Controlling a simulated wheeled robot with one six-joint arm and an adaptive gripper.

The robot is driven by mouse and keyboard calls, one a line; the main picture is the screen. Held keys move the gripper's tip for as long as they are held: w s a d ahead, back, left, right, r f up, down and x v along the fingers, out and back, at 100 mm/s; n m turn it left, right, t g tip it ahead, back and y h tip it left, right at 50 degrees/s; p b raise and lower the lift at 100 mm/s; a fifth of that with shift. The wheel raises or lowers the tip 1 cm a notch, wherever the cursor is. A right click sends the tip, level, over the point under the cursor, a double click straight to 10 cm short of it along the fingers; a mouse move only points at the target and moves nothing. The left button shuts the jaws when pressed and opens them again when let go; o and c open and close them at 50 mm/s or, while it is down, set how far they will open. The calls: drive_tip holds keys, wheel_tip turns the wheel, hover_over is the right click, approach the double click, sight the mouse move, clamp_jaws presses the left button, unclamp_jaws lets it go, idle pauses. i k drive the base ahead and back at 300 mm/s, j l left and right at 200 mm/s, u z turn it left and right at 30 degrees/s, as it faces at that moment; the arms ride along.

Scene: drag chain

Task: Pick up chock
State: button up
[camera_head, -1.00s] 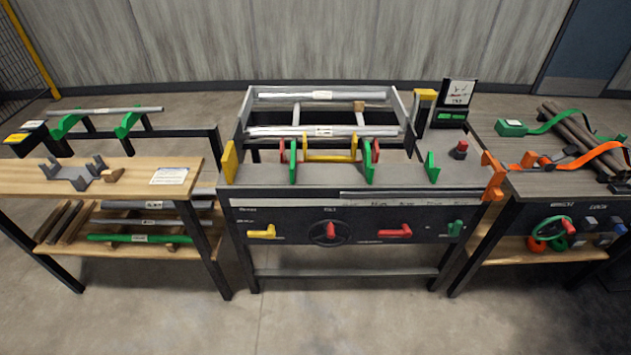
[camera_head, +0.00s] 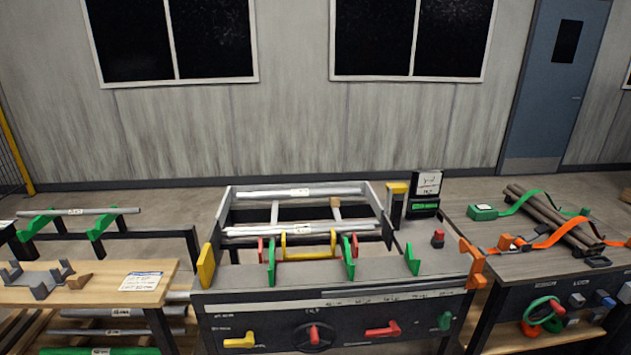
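A small brown wooden wedge, which looks like the chock (camera_head: 79,282), lies on the left wooden table (camera_head: 105,292). It sits just right of a grey double-pronged bracket (camera_head: 38,280) and left of a white paper label (camera_head: 141,281). The wedge and bracket are close together; I cannot tell if they touch. My gripper is not in view, so its state does not show.
The central bench (camera_head: 335,305) carries green, red and yellow uprights and rods. The right table (camera_head: 550,235) holds dark rods with green and orange straps. A rack with green supports (camera_head: 103,225) stands behind the left table.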

sight(78, 281)
drive_tip(key=u, duration=1.25)
